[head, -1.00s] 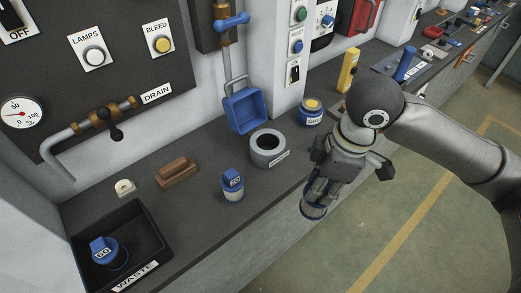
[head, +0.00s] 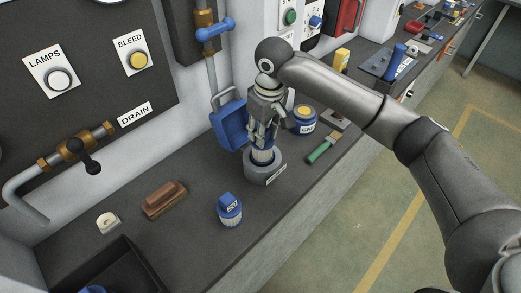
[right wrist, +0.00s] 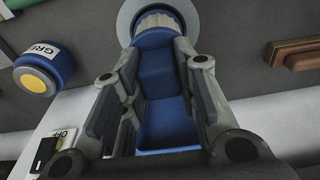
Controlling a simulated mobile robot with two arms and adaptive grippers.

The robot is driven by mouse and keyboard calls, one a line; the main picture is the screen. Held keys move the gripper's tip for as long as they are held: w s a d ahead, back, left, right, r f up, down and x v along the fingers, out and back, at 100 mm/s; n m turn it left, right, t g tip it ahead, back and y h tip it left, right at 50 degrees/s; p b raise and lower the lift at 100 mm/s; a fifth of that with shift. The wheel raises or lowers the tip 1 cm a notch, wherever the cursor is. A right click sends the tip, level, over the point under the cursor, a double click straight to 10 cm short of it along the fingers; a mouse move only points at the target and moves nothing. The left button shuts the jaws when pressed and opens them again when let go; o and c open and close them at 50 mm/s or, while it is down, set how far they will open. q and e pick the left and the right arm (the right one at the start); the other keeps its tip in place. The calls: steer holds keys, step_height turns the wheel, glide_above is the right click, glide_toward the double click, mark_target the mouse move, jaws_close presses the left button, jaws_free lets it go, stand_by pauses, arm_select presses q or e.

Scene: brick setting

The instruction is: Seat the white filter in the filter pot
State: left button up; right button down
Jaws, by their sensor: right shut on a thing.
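The filter (head: 262,156) has a white ribbed body and a blue top. My right gripper (head: 262,140) is shut on its blue top, above the round grey filter pot (head: 264,176). The filter's lower end is at the pot's opening; how deep it sits is hidden. In the right wrist view the white ribs (right wrist: 158,20) show inside the grey pot rim (right wrist: 127,20), with the blue top between my right gripper's fingers (right wrist: 155,75). Another blue-topped white filter (head: 229,210) stands on the bench, front left of the pot. My left gripper is not in view.
A blue-and-white jar with a yellow top (head: 304,121) stands right of the pot. A green-handled tool (head: 322,149) lies near the bench edge. A brown block (head: 164,199) and a dark waste bin (head: 112,262) are left.

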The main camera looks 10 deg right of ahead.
steer(key=shift+f, duration=0.4)
step_height(320, 180, down, 5)
steer(key=shift+r+p, duration=0.15)
steer(key=shift+p, duration=0.35)
steer(key=shift+f, duration=0.2)
steer(key=shift+f, duration=0.15)
steer(key=c, duration=1.1)
jaws_free()
steer(key=r, duration=0.4)
steer(key=r+b, duration=0.1)
steer(key=r, duration=0.3)
steer(key=s+r, duration=0.1)
steer(key=r, duration=0.3)
steer(key=shift+s+d+r+b, duration=0.1)
steer(key=shift+d+b, duration=0.25)
steer(key=shift+d, duration=0.05)
